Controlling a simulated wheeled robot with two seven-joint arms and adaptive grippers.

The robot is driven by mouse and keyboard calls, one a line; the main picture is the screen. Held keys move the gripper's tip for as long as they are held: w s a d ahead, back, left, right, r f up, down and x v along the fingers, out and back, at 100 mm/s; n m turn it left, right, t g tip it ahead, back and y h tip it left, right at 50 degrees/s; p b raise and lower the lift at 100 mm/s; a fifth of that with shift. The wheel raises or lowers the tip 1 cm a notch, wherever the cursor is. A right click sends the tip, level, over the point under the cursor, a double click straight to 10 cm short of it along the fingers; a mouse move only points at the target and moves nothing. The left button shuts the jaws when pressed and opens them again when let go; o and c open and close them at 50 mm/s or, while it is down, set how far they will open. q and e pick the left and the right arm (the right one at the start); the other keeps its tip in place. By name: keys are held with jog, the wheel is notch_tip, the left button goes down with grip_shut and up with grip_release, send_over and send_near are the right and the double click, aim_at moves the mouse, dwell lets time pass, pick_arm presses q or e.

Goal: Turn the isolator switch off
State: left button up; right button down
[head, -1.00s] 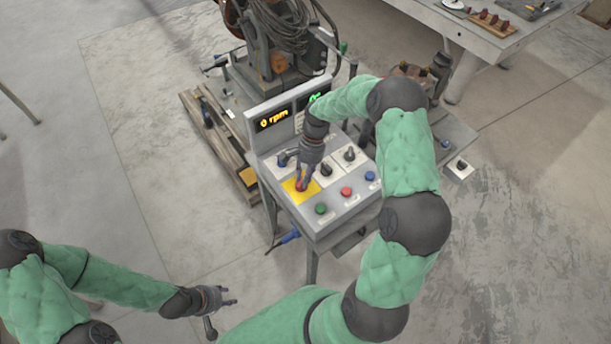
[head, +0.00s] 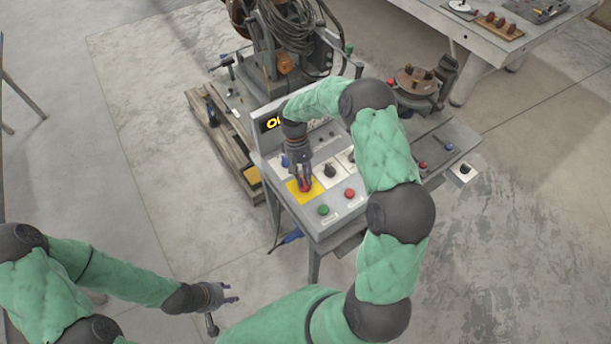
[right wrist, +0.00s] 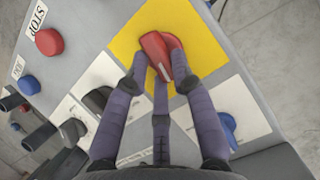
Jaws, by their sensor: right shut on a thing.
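The isolator switch is a red rotary handle (right wrist: 163,55) on a yellow square plate (right wrist: 136,40) on the sloped control panel. In the head view the red handle (head: 305,185) shows on its yellow plate (head: 293,188) at the panel's front left. My right gripper (right wrist: 160,75) is shut on the red handle, with fingers on both sides of it. It reaches down onto the handle in the head view (head: 304,180). My left gripper (head: 230,294) hangs empty over the floor at lower left, its fingers apart.
The panel also carries a green button (head: 323,210), a red button (head: 349,194) labelled STOP in the wrist view, a black knob (head: 330,170) and a blue knob (right wrist: 228,130). Behind stands a machine with coiled cable (head: 290,35). A workbench (head: 480,40) is at upper right.

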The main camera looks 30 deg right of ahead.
jog(key=shift+w+a+n+h, duration=0.15)
jog(key=shift+n+h, duration=0.25)
jog(key=shift+n, duration=0.6)
jog(key=c, duration=1)
grip_release()
jog(key=shift+c, duration=0.2)
jog(key=shift+r, duration=0.1)
jog(key=v, duration=1.1)
jog(key=shift+r, duration=0.45)
jog(key=shift+f, duration=0.1)
